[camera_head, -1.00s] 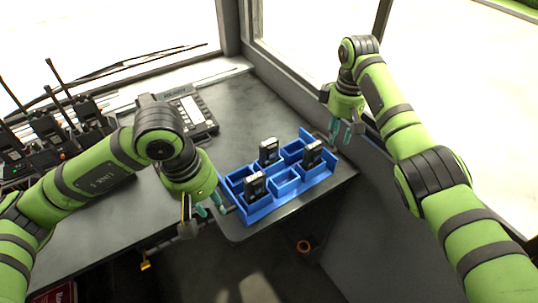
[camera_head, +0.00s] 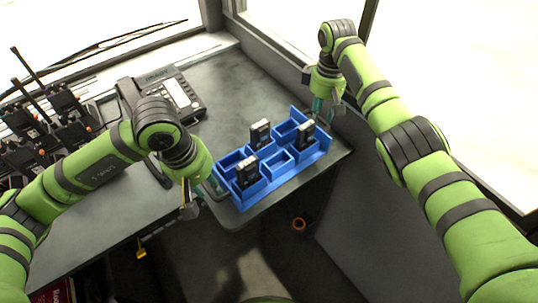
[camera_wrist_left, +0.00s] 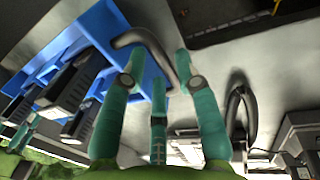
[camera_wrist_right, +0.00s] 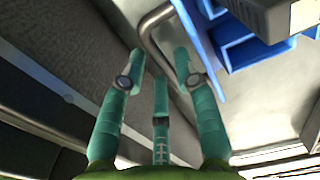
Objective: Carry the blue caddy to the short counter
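The blue caddy (camera_head: 288,176) sits on the right end of a grey counter (camera_head: 235,78), with several compartments and black radios (camera_head: 247,172) standing in some of them. It has a bent metal handle at each end. My left gripper (camera_head: 207,188) is at the caddy's left end. In the left wrist view its teal fingers are apart, with the dark left handle (camera_wrist_left: 147,42) near the fingertips. My right gripper (camera_head: 325,106) is at the right end. In the right wrist view its fingers are apart, with the right handle (camera_wrist_right: 150,32) near the tips. I cannot tell which surface is the short counter.
A desk phone (camera_head: 178,95) stands behind my left arm. Several radios with antennas (camera_head: 65,105) stand at the far left. A wall and window frame run close to my right gripper. Bare counter lies behind the caddy; its front edge is close.

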